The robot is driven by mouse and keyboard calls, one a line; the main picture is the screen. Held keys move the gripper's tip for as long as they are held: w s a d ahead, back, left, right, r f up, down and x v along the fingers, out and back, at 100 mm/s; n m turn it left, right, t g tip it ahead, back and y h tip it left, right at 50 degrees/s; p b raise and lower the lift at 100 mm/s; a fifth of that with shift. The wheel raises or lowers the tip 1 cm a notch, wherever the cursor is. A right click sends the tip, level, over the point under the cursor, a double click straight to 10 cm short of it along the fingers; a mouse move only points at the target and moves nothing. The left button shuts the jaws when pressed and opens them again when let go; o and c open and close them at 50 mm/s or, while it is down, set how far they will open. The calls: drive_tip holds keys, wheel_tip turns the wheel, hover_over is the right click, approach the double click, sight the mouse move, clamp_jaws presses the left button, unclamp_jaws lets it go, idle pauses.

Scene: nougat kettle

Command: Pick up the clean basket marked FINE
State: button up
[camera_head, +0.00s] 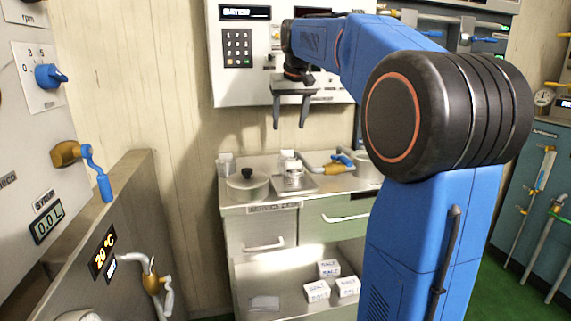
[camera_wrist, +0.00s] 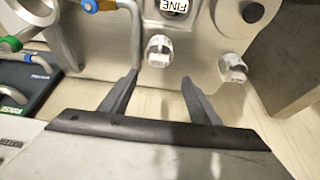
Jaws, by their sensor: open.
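My gripper (camera_head: 291,112) hangs in front of the wall panel, fingers down, open and empty, above the back of the counter. In the wrist view its two fingers (camera_wrist: 160,95) are spread with nothing between them. A thing with an upside-down FINE label (camera_wrist: 175,8) is cut off by the top edge of the wrist view, beyond the fingertips. In the head view a small pale container (camera_head: 293,181) on a metal tray appears to be the same thing; its label cannot be read there. Whether it is clean cannot be told.
A lidded pot (camera_head: 247,185) is left of the tray. Two small jars, one left (camera_head: 226,163) and one behind the container (camera_head: 288,158), stand close by. A pipe with a blue handle (camera_head: 340,159) is at the right. White boxes (camera_head: 329,268) lie on the lower shelf.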

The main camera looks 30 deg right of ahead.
sight(287, 150)
drive_tip(key=x, duration=1)
drive_tip(key=shift+d+f, duration=0.15)
drive_tip(key=shift+d, duration=0.05)
clamp_jaws()
